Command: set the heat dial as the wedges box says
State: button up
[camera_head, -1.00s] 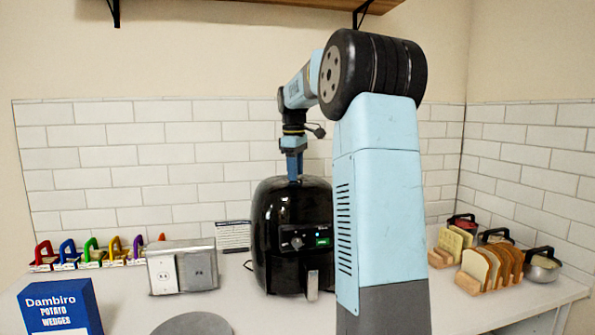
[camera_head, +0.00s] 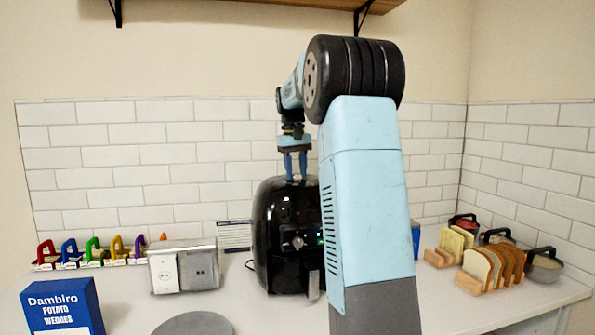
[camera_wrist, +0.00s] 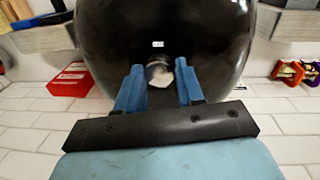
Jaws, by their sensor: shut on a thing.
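The black air fryer (camera_head: 270,215) stands on the counter against the tiled wall. A front knob (camera_head: 298,243) shows on its face, and my arm covers part of the front panel. My gripper (camera_head: 296,178) points down at the fryer's top. In the wrist view its blue fingers (camera_wrist: 158,68) are shut on a dial (camera_wrist: 158,74) with a pale part, on the fryer's top. A small white label (camera_wrist: 158,44) sits near the dial, too small to read. The blue wedges box (camera_head: 62,308) reads "Dambiro Potato Wedges" at front left; no setting is legible on it.
A socket box (camera_head: 182,270) and a printed card (camera_head: 234,236) stand left of the fryer. Several coloured clips (camera_head: 92,250) line the back left. A grey round plate (camera_head: 194,325) lies in front. Bread racks (camera_head: 490,268) and pans (camera_head: 545,262) stand at right.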

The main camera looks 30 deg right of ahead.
jog(key=m, duration=0.4)
jog(key=shift+w, duration=0.1)
jog(key=shift+m, duration=1.8)
jog(key=o, duration=1)
jog(key=shift+r, duration=0.1)
jog(key=r, duration=0.9)
jog(key=w+r, duration=0.1)
jog(key=r, duration=0.3)
jog(key=shift+a+r, duration=0.2)
jog(key=shift+a, duration=0.05)
